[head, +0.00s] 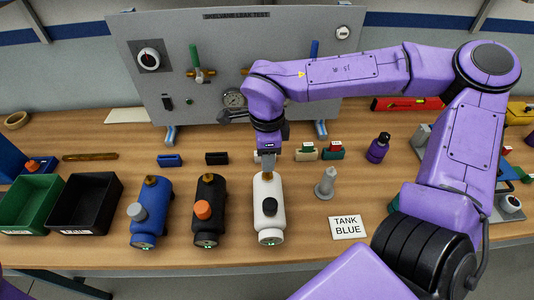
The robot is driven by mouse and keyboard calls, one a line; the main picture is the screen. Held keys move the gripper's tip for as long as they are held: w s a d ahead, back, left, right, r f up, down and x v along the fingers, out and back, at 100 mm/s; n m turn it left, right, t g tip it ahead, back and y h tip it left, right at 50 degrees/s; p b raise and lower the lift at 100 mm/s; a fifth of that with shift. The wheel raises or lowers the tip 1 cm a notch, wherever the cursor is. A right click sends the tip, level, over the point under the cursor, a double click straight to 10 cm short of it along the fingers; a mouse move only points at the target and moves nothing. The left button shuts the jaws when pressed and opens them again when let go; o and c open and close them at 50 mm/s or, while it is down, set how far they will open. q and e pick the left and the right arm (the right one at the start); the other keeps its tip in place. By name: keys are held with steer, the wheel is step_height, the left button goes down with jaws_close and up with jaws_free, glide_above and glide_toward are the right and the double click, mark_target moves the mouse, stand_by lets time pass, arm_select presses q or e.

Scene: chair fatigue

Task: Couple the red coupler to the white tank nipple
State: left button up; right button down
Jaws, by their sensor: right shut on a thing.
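The white tank (269,215) lies on the table, its far end with the nipple pointing to the back panel. The nipple is largely hidden under my right gripper (267,164). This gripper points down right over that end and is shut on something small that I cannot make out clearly. Whether the held piece touches the nipple cannot be told. My left gripper is not in view.
A black tank (208,222) and a blue tank (147,222) lie left of the white one. A grey post (325,184) and a "TANK BLUE" card (348,227) are to its right. A grey panel (210,100) stands behind. Green (20,212) and black (97,180) bins are at left.

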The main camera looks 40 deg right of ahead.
steer(key=shift+r+p, duration=0.1)
steer(key=shift+p, duration=0.4)
steer(key=shift+f+b, duration=0.55)
steer(key=shift+f, duration=1)
steer(key=c, duration=0.6)
jaws_free()
steer(key=shift+r, duration=0.1)
step_height(320, 180, up, 10)
steer(key=shift+f+b, duration=0.2)
steer(key=shift+b, duration=0.55)
steer(key=shift+r, duration=0.4)
